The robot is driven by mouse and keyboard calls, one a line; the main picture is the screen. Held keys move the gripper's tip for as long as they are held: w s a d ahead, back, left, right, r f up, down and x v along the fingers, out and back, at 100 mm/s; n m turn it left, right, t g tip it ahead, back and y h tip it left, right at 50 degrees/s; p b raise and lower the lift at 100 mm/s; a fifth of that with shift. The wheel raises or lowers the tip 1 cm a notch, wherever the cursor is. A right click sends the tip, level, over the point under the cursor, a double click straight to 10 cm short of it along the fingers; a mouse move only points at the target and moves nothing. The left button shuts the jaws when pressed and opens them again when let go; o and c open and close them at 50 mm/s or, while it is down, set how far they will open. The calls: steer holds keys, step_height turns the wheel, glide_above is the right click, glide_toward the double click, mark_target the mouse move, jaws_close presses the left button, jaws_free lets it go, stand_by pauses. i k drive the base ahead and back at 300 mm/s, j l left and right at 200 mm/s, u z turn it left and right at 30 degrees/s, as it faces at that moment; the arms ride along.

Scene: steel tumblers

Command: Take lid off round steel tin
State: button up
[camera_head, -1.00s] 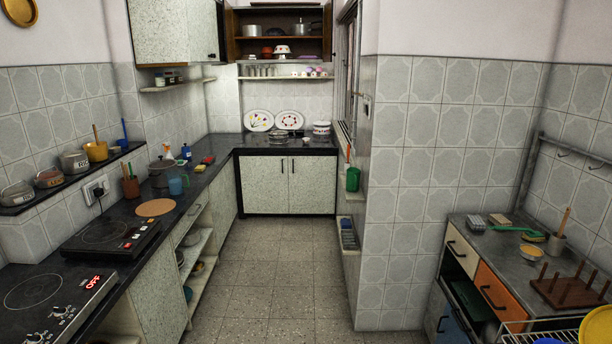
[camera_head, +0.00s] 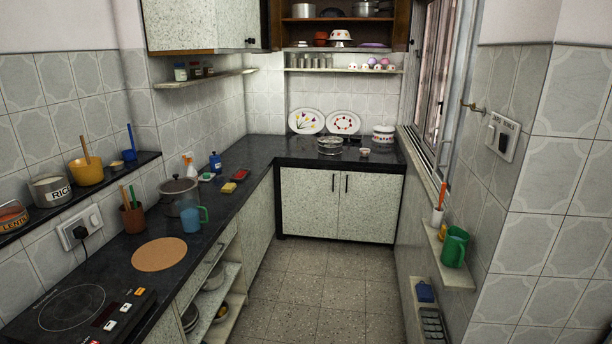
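A low round steel tin (camera_head: 330,146) stands on the dark back counter, in front of the two patterned plates. It is small in this view, and I cannot tell how its lid sits. A taller grey pot with a lid and knob (camera_head: 179,194) stands on the left counter behind a blue mug (camera_head: 191,220). My gripper is not in view.
The dark left counter (camera_head: 215,214) also holds a round cork mat (camera_head: 160,254) and a black hob (camera_head: 80,309). A small bowl (camera_head: 364,153) and a white lidded container (camera_head: 383,138) stand right of the tin. The speckled floor (camera_head: 318,268) between the counters is clear.

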mark_target(326, 140)
steer(key=i, duration=2.9)
steer(key=i+l+u, duration=0.1)
steer(key=i, duration=0.9)
steer(key=i+l+u, duration=0.1)
steer(key=i, duration=0.85)
steer(key=i+l+u, duration=0.2)
steer(key=i+u, duration=0.2)
steer(key=i, duration=0.15)
steer(key=i+l+u, duration=0.4)
steer(key=i, duration=0.1)
